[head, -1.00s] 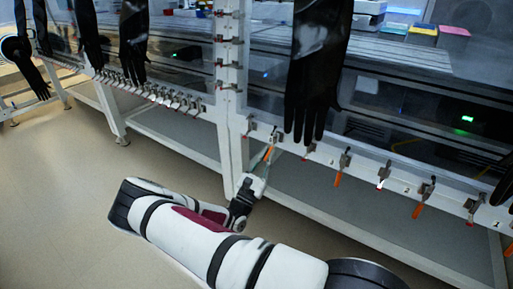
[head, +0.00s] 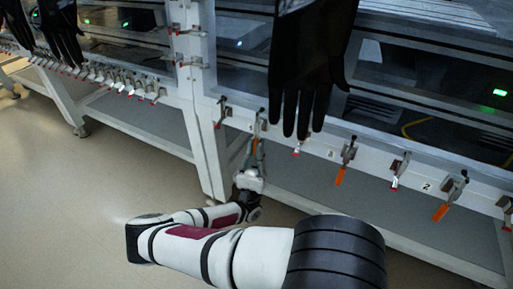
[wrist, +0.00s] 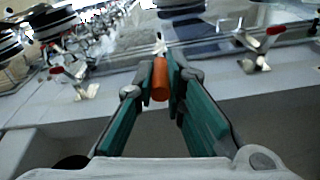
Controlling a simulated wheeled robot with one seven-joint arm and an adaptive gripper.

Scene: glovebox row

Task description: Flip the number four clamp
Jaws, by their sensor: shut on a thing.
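My gripper (head: 256,158) is at the white front rail, below a toggle clamp (head: 258,124) with an orange handle. In the wrist view, the fingers (wrist: 160,85) are shut on the orange handle (wrist: 160,78), which lies between their tips. The handle is mostly covered by the fingers in the head view. A "2" plate (head: 427,187) shows farther right on the rail. A plate left of it is too small to read surely, and I cannot read a four at the held clamp.
Orange-handled clamps (head: 341,176) (head: 441,211) and red-tipped clamps (head: 297,151) (head: 395,182) line the rail. A black glove (head: 305,75) hangs just above and right of my gripper. The floor (head: 80,190) at left is clear.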

